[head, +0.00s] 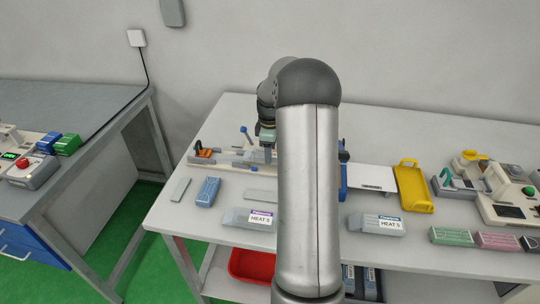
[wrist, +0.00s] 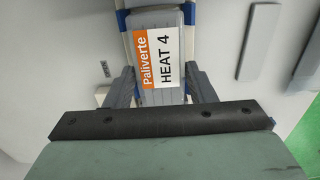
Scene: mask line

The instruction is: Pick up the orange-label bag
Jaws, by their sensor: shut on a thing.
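The orange-label bag (wrist: 155,20) is a pale grey pack whose white label with an orange strip reads "Paliverte HEAT 4". It shows in the wrist view between the two grey fingers of my gripper (wrist: 161,88), which is shut on it. The bag lies along a pale fixture with blue edges, and I cannot tell whether it still touches it. In the head view my gripper (head: 267,138) is low over the fixture at the back of the table, partly behind my arm. I cannot make out the orange-label bag there.
A purple-label bag (head: 238,216) and a blue-label bag (head: 368,224) lie near the front edge. A blue block (head: 208,191) and a grey plate (head: 180,190) lie left. A yellow tray (head: 413,187) and a machine (head: 512,190) stand right. A red bin (head: 250,266) is below.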

